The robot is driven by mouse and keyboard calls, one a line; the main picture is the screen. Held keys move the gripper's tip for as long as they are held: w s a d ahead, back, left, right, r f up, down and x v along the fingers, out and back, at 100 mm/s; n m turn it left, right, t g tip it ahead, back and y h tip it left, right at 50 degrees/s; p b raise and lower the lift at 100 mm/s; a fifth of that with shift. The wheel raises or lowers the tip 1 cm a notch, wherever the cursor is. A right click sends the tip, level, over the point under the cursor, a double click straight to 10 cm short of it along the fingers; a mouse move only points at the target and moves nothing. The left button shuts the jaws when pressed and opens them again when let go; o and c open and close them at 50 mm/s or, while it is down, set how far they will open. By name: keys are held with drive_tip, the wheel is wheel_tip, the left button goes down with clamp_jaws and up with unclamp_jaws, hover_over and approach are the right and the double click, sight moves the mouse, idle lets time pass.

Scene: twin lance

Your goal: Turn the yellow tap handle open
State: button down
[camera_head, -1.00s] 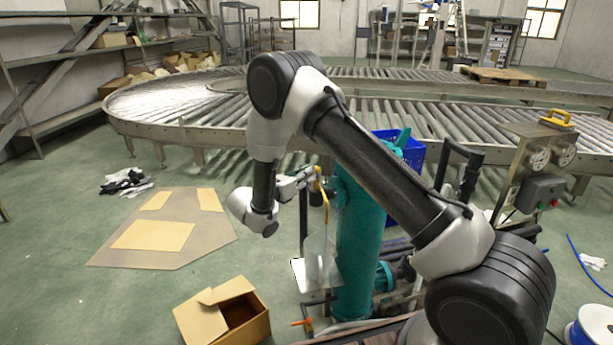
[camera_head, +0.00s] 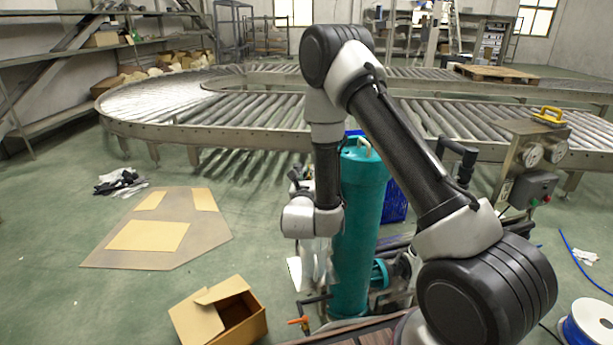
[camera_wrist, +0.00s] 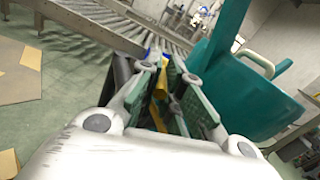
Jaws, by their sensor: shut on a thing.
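The yellow tap handle (camera_wrist: 161,84) shows in the wrist view as a narrow yellow bar between the green-padded fingers of my gripper (camera_wrist: 165,80). My gripper is shut on it. In the head view my gripper (camera_head: 299,180) is mostly hidden behind my wrist and forearm, and the yellow handle cannot be seen there. The teal tank (camera_head: 358,240) stands upright just right of my wrist, and it fills the right side of the wrist view (camera_wrist: 240,95). The angle of the handle is hard to judge.
A small orange valve handle (camera_head: 299,321) sits low by the tank's foot. An open cardboard box (camera_head: 222,313) lies on the floor to the left. A roller conveyor (camera_head: 240,120) curves behind. A gauge panel (camera_head: 530,165) stands right.

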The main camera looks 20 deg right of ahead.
drive_tip(key=shift+s+d+n+t+y, duration=0.1)
drive_tip(key=shift+d+n+t+y, duration=0.1)
drive_tip(key=shift+n+y, duration=0.25)
drive_tip(key=shift+d+n+t+y, duration=0.1)
drive_tip(key=shift+n+t+y, duration=0.15)
drive_tip(key=shift+y, duration=0.4)
drive_tip(key=c, duration=1.6)
unclamp_jaws()
drive_tip(key=shift+o, duration=0.5)
drive_tip(key=v, duration=0.7)
drive_tip(key=shift+s, duration=0.3)
